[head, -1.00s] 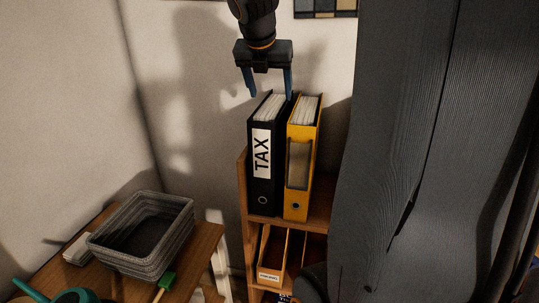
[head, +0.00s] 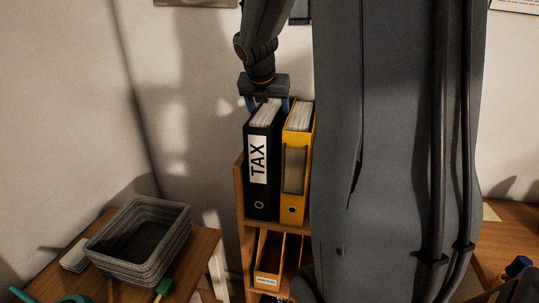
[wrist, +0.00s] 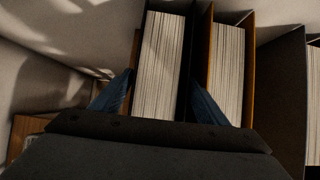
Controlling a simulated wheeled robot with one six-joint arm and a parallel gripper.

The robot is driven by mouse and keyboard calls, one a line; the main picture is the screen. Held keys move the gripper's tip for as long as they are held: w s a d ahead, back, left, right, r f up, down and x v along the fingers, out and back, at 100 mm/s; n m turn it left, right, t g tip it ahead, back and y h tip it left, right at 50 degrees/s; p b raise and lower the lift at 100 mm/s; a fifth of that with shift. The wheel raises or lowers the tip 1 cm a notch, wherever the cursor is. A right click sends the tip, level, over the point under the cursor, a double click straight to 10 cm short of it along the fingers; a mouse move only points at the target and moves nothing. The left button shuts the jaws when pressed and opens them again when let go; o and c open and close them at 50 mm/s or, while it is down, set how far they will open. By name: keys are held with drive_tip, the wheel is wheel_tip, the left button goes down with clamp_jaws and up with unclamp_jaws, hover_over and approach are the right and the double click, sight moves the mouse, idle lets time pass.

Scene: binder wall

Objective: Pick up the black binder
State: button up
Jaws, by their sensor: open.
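The black binder (head: 262,190) stands upright on the wooden shelf, with a white TAX label on its spine. In the wrist view its paper-filled top (wrist: 160,65) lies between my two blue fingers. My gripper (head: 268,104) is open over the binder's top, one finger at each side. In the wrist view my gripper (wrist: 160,98) has its right finger at the narrow gap between the black binder and the yellow binder (head: 295,180). I cannot tell whether either finger touches a binder.
The wooden shelf (head: 240,200) has a lower compartment with a wooden file box (head: 268,262). A grey basket (head: 178,215) stands on a wooden table (head: 196,262) at left. The wall is close behind the shelf. More binders (wrist: 314,100) show at the wrist view's right edge.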

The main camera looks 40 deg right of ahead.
drive_tip(key=shift+c, duration=0.3)
clamp_jaws()
drive_tip(key=shift+w+r, duration=0.1)
drive_tip(key=shift+r, duration=0.05)
